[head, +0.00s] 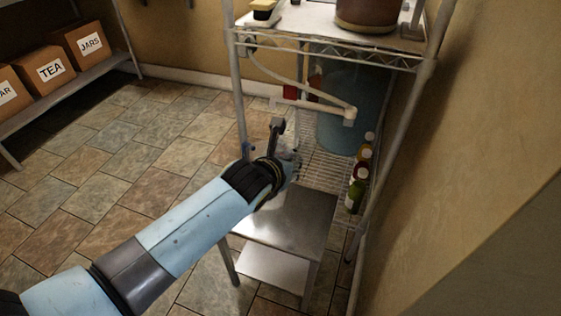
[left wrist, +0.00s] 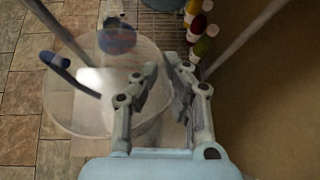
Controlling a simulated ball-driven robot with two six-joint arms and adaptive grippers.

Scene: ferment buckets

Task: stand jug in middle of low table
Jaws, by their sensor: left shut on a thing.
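The low table is a small steel table (head: 297,222) in the middle of the head view, with a bare top and a lower shelf. The jug (left wrist: 75,115) is a large, clear, round vessel with a dark blue handle (left wrist: 70,75) at its left in the left wrist view. My left gripper (left wrist: 158,92) is shut on the jug's near right side. In the head view the left gripper (head: 290,163) is at the table's far edge, and my arm hides most of the jug. I cannot tell whether the jug touches the tabletop. My right gripper is not in view.
A metal rack with posts frames the table; a blue bucket (head: 345,105) and several bottles (head: 357,187) stand on its wire shelf. A wall is close on the right. A low shelf with boxes (head: 52,67) stands far left. The tiled floor between is clear.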

